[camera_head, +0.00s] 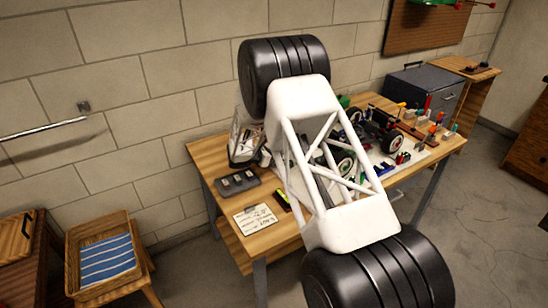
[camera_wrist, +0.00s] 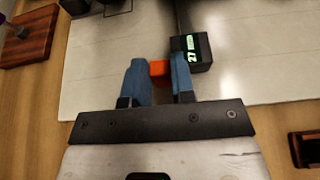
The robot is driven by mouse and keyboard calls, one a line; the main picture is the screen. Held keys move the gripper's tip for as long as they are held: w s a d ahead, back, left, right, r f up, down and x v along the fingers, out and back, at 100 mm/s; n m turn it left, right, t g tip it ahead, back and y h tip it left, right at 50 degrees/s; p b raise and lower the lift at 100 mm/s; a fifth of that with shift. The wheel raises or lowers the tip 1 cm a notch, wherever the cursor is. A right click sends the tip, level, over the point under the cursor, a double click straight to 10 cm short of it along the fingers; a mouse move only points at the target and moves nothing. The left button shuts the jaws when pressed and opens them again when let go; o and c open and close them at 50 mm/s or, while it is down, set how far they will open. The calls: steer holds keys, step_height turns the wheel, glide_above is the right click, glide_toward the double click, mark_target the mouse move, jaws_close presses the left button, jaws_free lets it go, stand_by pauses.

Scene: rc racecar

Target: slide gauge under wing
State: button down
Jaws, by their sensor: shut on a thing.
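In the wrist view, my gripper (camera_wrist: 160,80) has its blue fingers closed on a small orange piece (camera_wrist: 158,68), which appears to be the grip of the gauge. A black block with a pale green "27" (camera_wrist: 191,48) lies just beyond the right finger, and a black bar runs up from it. It appears joined to the orange piece, but the finger hides part of the junction. In the head view, the dark RC car (camera_head: 374,130) with white-hubbed wheels stands on the bench, partly hidden by my arm. The wing cannot be made out, and my gripper is hidden there.
A pale mat (camera_wrist: 105,65) covers much of the wooden bench (camera_head: 220,205). Small tools and coloured parts crowd its right side (camera_head: 432,135). A dark wood block (camera_wrist: 25,38) stands at the wrist view's upper left. A note sheet (camera_head: 255,219) lies at the bench's front left.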

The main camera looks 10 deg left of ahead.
steer(key=c, duration=1)
jaws_free()
steer(key=shift+w+d, duration=0.15)
steer(key=shift+o, duration=0.2)
steer(key=shift+v, duration=4)
